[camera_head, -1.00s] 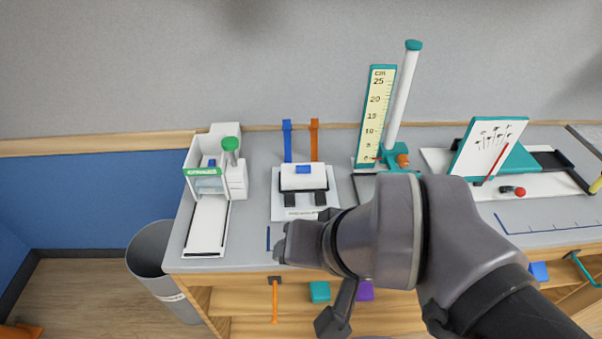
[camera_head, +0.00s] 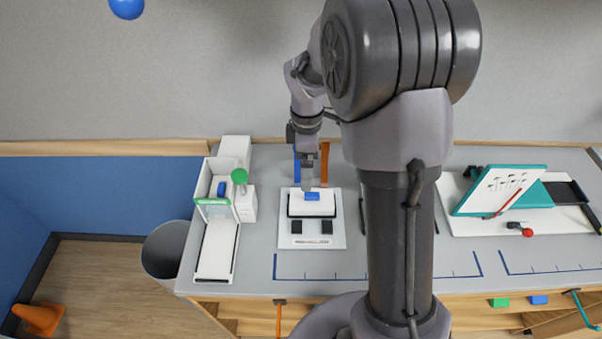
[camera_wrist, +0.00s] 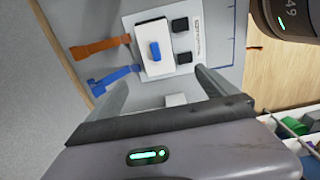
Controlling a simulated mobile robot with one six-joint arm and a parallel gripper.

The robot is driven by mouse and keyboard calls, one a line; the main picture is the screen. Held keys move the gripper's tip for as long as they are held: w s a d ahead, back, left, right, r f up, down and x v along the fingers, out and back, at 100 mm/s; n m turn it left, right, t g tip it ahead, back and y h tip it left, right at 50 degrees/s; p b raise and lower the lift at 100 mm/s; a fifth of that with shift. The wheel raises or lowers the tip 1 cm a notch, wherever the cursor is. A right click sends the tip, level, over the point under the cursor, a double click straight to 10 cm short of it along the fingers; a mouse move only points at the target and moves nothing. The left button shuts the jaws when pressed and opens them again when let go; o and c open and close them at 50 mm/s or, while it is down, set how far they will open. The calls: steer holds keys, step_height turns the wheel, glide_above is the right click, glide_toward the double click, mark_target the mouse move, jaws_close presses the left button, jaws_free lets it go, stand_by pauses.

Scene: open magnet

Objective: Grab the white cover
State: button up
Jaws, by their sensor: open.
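The white cover (camera_head: 298,205) is a small white box with a blue handle (camera_head: 312,197) on top. It sits on a white base plate (camera_head: 318,241) with two black blocks in front. In the wrist view the cover (camera_wrist: 143,35) and its blue handle (camera_wrist: 155,50) lie just beyond the finger ends. My gripper (camera_head: 307,181) points down just above and behind the handle in the head view. In the wrist view my gripper (camera_wrist: 160,78) has its fingers spread wide, with no cover held between them. I cannot tell the exact gap to the handle.
A blue strap (camera_wrist: 113,77) and an orange strap (camera_wrist: 100,46) lie behind the plate. A white device with a green knob (camera_head: 239,176) stands to the left. A teal stand (camera_head: 498,191) is at the right. The bench front (camera_head: 255,266) is mostly clear.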

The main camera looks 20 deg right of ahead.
mark_target(307, 194)
step_height(307, 194, down, 10)
steer(key=shift+r+b, duration=0.15)
steer(key=shift+b, duration=0.95)
steer(key=f, duration=0.1)
steer(key=f+b, duration=0.1)
steer(key=f, duration=0.1)
steer(key=f+b, duration=0.1)
steer(key=f, duration=0.1)
steer(key=shift+w+d+f, duration=0.1)
steer(key=shift+w+d, duration=0.1)
steer(key=shift+d, duration=0.15)
steer(key=c, duration=1.4)
steer(key=shift+r, duration=0.25)
